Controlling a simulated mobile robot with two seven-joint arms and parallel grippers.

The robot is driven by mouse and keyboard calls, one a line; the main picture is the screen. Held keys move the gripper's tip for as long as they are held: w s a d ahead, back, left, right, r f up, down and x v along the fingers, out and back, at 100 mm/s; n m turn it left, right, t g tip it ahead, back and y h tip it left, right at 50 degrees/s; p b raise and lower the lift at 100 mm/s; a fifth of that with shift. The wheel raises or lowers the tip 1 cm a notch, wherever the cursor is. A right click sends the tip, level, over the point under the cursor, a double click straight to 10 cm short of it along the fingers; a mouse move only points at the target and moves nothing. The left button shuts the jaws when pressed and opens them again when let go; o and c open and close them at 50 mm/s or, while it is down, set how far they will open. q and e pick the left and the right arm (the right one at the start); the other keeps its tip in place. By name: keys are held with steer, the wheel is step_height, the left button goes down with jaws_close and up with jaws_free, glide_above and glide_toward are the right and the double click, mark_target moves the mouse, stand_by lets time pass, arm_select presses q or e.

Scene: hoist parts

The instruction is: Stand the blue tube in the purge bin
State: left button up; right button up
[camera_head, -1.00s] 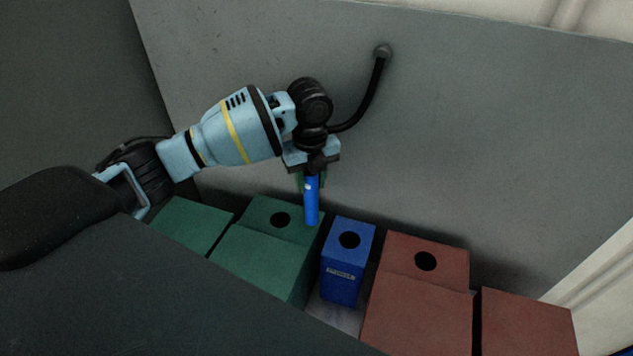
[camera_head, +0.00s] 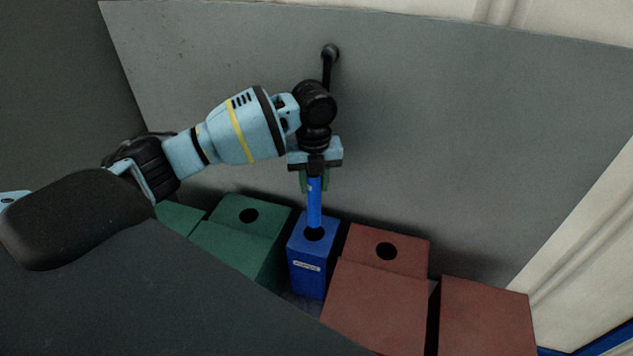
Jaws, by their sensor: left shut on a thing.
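My left gripper (camera_head: 315,180) is shut on the upper end of the blue tube (camera_head: 314,206). The tube hangs upright, and its lower end is at the round hole in the top of the blue bin (camera_head: 307,265). The bin has a small label on its front that is too small to read for sure. I cannot tell whether the tube's tip is inside the hole or just over it. My right gripper is not in view.
Green boxes (camera_head: 240,242), one with a round hole, stand left of the blue bin. Red boxes (camera_head: 378,305), one with a hole, stand close on its right. A grey panel (camera_head: 450,150) rises behind them.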

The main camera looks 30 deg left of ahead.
mark_target(314, 221)
arm_select(q)
steer(key=shift+a+f, duration=0.1)
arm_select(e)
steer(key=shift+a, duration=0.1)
